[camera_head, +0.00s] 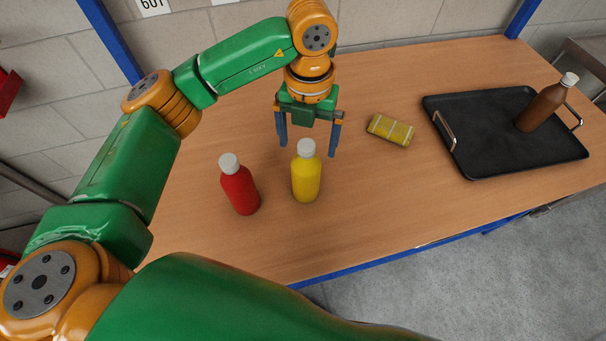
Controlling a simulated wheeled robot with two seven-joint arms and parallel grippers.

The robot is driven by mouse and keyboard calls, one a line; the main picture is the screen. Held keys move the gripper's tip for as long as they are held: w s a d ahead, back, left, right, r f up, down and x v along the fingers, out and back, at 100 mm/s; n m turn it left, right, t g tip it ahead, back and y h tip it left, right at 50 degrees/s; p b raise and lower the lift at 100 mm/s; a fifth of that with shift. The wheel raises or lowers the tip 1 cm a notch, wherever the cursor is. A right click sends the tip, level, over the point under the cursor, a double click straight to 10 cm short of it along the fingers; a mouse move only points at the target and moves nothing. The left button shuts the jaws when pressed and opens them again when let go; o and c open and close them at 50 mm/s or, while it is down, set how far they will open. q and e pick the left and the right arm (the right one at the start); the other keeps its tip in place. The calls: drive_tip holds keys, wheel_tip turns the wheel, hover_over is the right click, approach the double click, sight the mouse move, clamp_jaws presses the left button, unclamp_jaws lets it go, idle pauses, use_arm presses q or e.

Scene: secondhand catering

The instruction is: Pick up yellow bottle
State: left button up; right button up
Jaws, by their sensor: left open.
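The yellow bottle (306,178) with a white cap stands upright on the wooden table, near the middle of the view. My left gripper (307,146) is open, fingers pointing down. In the picture its two fingers lie to either side of the bottle's white cap, and the gripper body is just behind the cap. I cannot tell whether the fingers are level with the bottle or behind it; no contact is visible. My right gripper is not in view.
A red bottle (240,190) stands close to the left of the yellow one. A black tray (480,150) with handles holds a brown bottle (541,106). The table (370,205) is clear in front; a wall rises behind.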

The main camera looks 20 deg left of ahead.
sight(305, 165)
use_arm(q)
drive_tip(key=shift+d+f+p, duration=0.1)
drive_tip(key=shift+f+p, duration=0.25)
drive_tip(key=shift+f, duration=0.15)
drive_tip(key=shift+s+f+p, duration=0.35)
drive_tip(key=shift+f+p, duration=0.2)
drive_tip(key=shift+s+f+p, duration=0.3)
drive_tip(key=shift+f+p, duration=0.2)
wheel_tip(305, 165, down, 3)
drive_tip(key=shift+s, duration=0.1)
drive_tip(key=shift+w+f, duration=0.2)
drive_tip(key=shift+f, duration=0.15)
drive_tip(key=c, duration=1.4)
